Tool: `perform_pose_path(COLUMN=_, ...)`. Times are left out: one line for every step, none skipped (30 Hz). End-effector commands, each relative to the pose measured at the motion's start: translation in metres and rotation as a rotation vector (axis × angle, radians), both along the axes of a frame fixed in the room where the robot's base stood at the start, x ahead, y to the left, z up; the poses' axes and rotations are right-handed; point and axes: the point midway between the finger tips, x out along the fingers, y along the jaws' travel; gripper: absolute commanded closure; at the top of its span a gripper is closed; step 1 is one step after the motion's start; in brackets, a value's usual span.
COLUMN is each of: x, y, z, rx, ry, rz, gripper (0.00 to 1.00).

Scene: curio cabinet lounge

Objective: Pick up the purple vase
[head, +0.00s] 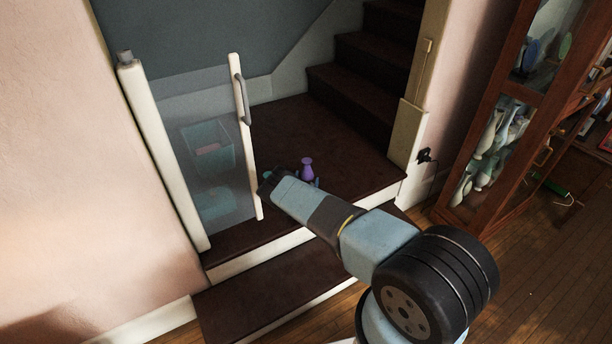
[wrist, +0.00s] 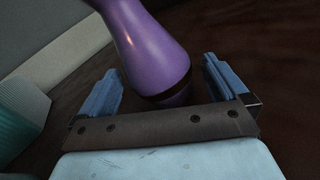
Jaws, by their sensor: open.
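The purple vase (head: 307,168) stands on the dark brown stair landing, just beyond the end of my arm in the head view. In the wrist view the glossy vase (wrist: 150,55) has a dark band near its base and its upper part runs out of the frame. My gripper (wrist: 163,84) is open, with one blue finger on each side of the vase's lower part. I cannot tell whether either finger touches it. In the head view my gripper (head: 290,180) is partly hidden by my own arm.
A clear-panelled gate (head: 205,140) with a white post (head: 244,135) is left of my gripper. A teal bin (head: 208,150) shows behind it. Stairs (head: 365,75) rise behind the landing (head: 340,140). A glass-fronted wooden cabinet (head: 505,110) stands at right.

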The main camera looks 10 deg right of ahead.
Motion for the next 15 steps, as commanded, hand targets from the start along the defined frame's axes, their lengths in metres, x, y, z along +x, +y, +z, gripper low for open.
perform_pose_path(x=-0.0001, y=0.0001, z=0.0, rx=0.0, ry=0.0, rz=0.0, gripper=0.02)
perform_pose_path(x=-0.0001, y=0.0001, z=0.0, rx=0.0, ry=0.0, rz=0.0, gripper=0.05)
perform_pose_path(x=0.0, y=0.0002, z=0.0002, rx=0.0, ry=0.0, rz=0.0, gripper=0.09)
perform_pose_path(x=0.0, y=0.0002, z=0.0002, rx=0.0, ry=0.0, rz=0.0, gripper=0.11)
perform_pose_path(x=0.0, y=0.0002, z=0.0002, rx=0.0, ry=0.0, rz=0.0, gripper=0.14)
perform_pose_path(x=-0.0001, y=0.0002, z=0.0002, rx=0.0, ry=0.0, rz=0.0, gripper=0.18)
perform_pose_path(x=-0.0001, y=0.0003, z=0.0002, rx=0.0, ry=0.0, rz=0.0, gripper=0.21)
perform_pose_path(x=-0.0001, y=0.0003, z=0.0002, rx=0.0, ry=0.0, rz=0.0, gripper=0.24)
perform_pose_path(x=-0.0001, y=0.0003, z=0.0002, rx=0.0, ry=0.0, rz=0.0, gripper=0.28)
perform_pose_path(x=-0.0001, y=0.0003, z=0.0002, rx=0.001, ry=0.0, rz=0.0, gripper=0.31)
perform_pose_path(x=-0.0001, y=0.0003, z=0.0002, rx=0.0, ry=0.0, rz=0.0, gripper=0.33)
perform_pose_path(x=-0.0002, y=0.0003, z=0.0002, rx=0.0, ry=0.0, rz=0.0, gripper=0.37)
perform_pose_path(x=-0.0002, y=0.0003, z=0.0002, rx=0.0, ry=0.0, rz=0.0, gripper=0.4)
perform_pose_path(x=-0.0002, y=0.0003, z=0.0002, rx=0.0, ry=0.0, rz=0.0, gripper=0.43)
perform_pose_path(x=-0.0002, y=0.0003, z=0.0002, rx=0.0, ry=0.0, rz=0.0, gripper=0.47)
